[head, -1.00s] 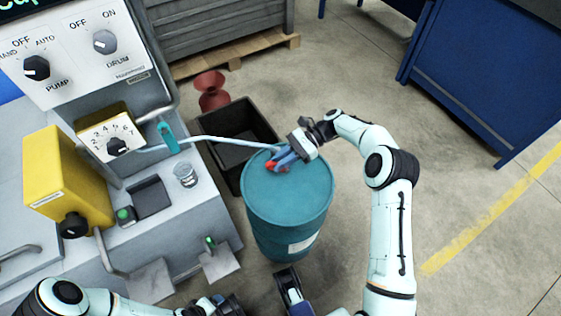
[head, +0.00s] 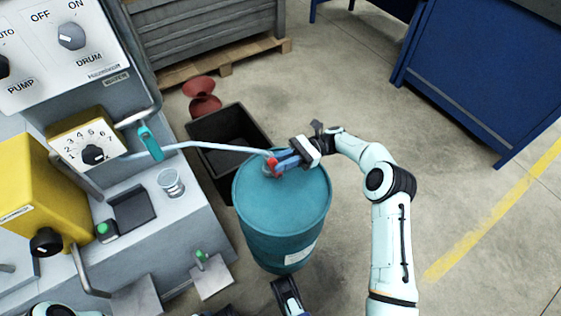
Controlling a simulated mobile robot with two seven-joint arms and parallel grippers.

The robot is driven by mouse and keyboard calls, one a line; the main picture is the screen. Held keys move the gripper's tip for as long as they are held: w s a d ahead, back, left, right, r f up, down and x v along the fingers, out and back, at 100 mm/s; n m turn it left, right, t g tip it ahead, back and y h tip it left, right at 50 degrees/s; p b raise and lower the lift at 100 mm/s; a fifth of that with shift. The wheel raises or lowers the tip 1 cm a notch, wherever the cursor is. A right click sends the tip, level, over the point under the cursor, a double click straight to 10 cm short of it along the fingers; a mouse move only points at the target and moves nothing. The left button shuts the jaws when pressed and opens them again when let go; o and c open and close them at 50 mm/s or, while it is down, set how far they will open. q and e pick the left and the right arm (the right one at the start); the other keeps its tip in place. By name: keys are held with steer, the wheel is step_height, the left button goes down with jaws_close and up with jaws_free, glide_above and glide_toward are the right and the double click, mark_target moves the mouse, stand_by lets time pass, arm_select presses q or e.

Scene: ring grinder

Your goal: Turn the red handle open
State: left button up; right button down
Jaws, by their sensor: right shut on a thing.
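The red handle (head: 272,162) is at the right end of a pale pipe (head: 212,146), above the lid of a teal drum (head: 284,207). My right gripper (head: 277,162) reaches in from the right and is shut on the red handle; its fingers cover part of it. The pipe runs left to the grey machine.
A black open bin (head: 229,142) stands behind the drum, with a dark red funnel-like object (head: 202,97) beyond it. The grey machine with a yellow box (head: 40,190) fills the left. A blue cabinet (head: 488,75) stands at the right. The floor between is clear.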

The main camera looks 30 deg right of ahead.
steer(key=shift+s+a+f, duration=0.1)
steer(key=shift+a+f, duration=0.05)
steer(key=shift+f, duration=0.05)
steer(key=c, duration=1)
jaws_free()
steer(key=shift+c, duration=0.2)
steer(key=shift+r, duration=0.25)
steer(key=shift+r, duration=0.35)
arm_select(q)
steer(key=s+d+r+p, duration=0.2)
steer(key=d+r+p, duration=0.1)
steer(key=r+p, duration=0.2)
steer(key=shift+r+m+h, duration=0.3)
steer(key=shift+r+h, duration=0.1)
steer(key=shift+r, duration=0.4)
arm_select(e)
step_height(320, 180, up, 19)
arm_select(q)
steer(key=shift+d, duration=0.1)
